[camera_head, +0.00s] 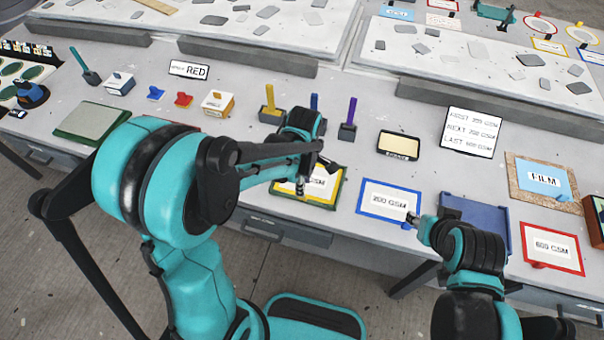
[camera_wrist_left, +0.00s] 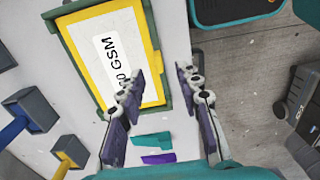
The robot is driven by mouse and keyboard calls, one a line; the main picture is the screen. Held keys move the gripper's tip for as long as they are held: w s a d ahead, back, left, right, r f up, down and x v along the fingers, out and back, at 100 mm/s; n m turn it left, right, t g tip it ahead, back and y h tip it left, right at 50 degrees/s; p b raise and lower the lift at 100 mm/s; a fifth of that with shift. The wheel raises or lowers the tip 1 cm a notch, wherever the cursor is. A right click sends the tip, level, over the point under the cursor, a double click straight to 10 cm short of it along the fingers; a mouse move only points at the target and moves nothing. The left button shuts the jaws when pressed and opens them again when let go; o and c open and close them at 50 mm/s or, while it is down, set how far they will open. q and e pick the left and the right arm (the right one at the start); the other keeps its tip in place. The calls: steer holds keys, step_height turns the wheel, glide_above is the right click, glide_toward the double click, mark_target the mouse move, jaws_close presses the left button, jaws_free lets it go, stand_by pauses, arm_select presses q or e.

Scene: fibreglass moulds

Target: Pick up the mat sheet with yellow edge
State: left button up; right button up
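The mat sheet with yellow edge (camera_head: 331,186) is white with a "GSM" label and lies in a shallow green tray (camera_head: 343,180) near the table's front edge. It also shows in the left wrist view (camera_wrist_left: 84,48). My left gripper (camera_head: 301,186) is over the sheet's left part and hides some of it. In the left wrist view my left gripper (camera_wrist_left: 166,85) is open and empty. One finger overlaps the sheet and its yellow edge; the other is beyond the tray's side. Contact cannot be told. My right gripper (camera_head: 411,218) is at the blue-edged sheet's right side; its fingers are too small to judge.
The blue-edged 200 GSM sheet (camera_head: 389,201) lies right of the green tray. A blue tray (camera_head: 475,214) and a red-edged 600 GSM sheet (camera_head: 553,252) lie farther right. Upright tools with yellow (camera_head: 270,98) and purple (camera_head: 351,112) handles stand behind. An order sign (camera_head: 471,131) stands at the back.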

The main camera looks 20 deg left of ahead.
arm_select(q)
steer(key=shift+d+f, duration=0.1)
steer(key=shift+f, duration=0.8)
steer(key=f+b, duration=0.1)
steer(key=f, duration=0.1)
steer(key=f+b, duration=0.1)
steer(key=f, duration=0.1)
steer(key=shift+w+f, duration=0.2)
steer(key=shift+f, duration=0.05)
steer(key=shift+r, duration=0.1)
jaws_close()
